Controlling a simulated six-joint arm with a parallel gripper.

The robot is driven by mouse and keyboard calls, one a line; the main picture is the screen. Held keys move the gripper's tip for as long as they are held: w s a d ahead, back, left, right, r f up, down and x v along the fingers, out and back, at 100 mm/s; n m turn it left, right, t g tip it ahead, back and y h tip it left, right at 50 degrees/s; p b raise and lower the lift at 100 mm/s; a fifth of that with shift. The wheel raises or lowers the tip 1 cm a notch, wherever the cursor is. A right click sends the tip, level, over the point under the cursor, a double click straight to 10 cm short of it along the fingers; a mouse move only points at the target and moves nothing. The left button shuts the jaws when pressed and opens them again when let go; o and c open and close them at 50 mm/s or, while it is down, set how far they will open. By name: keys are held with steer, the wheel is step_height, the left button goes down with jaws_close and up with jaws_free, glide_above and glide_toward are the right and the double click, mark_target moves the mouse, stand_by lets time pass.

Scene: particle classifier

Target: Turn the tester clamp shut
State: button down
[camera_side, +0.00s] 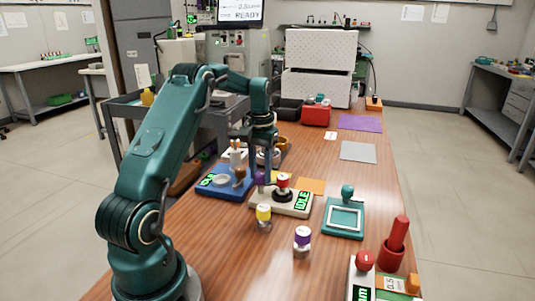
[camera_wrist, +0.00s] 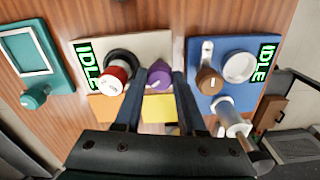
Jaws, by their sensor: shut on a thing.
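The cream tester (camera_side: 284,204) stands on the table with a green "IDLE" display; it also shows in the wrist view (camera_wrist: 138,44). A red-and-white capped piece (camera_side: 282,182) sits in its black ring and shows in the wrist view too (camera_wrist: 114,77). A purple knob (camera_wrist: 159,74) with a pale mark on top stands at the tester's edge; I take it for the clamp knob. My gripper (camera_wrist: 155,80) points down and is shut on this knob, one finger on each side. In the side view the fingers (camera_side: 263,171) partly hide the knob.
A blue station (camera_side: 212,191) with an "IDLE" display and brown knob (camera_wrist: 208,81) stands close beside my gripper. A teal frame (camera_side: 343,219) is on the tester's other side. Yellow-capped (camera_side: 264,215) and purple-capped (camera_side: 302,240) vials stand in front.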

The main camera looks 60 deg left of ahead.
mark_target(261, 174)
steer(key=m, duration=0.7)
stand_by(0.6)
steer(key=shift+c, duration=2.4)
jaws_free()
steer(key=shift+r, duration=2.55)
